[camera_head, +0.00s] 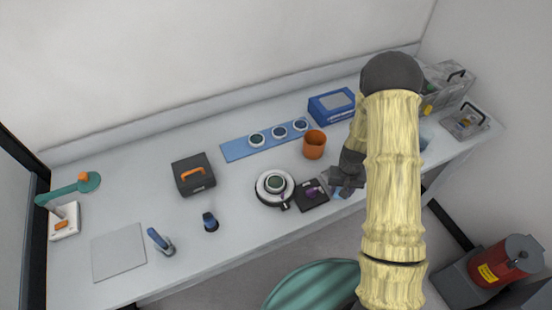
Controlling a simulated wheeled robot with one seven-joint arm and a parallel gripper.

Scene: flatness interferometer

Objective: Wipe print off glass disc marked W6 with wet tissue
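Three round glass discs (256,139) (280,132) (301,125) lie in a row on a blue mat (234,151). Another round disc (274,184) sits on a white and black round stand (264,193) nearer the front edge. The markings are too small to read, so I cannot tell which disc is W6, and no print shows. My gripper (338,180) is low over the table, just right of a small black box (311,194) with a purple piece on it. A small light-blue patch shows under the gripper. Whether the fingers hold anything is unclear. I cannot identify a wet tissue.
An orange cup (314,146) and a blue box (332,106) stand behind the gripper. A dark case (193,176), a small dark bottle (210,222), a blue-handled tool (161,241) and a grey sheet (118,252) are to the left. A green stool (312,287) stands in front.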

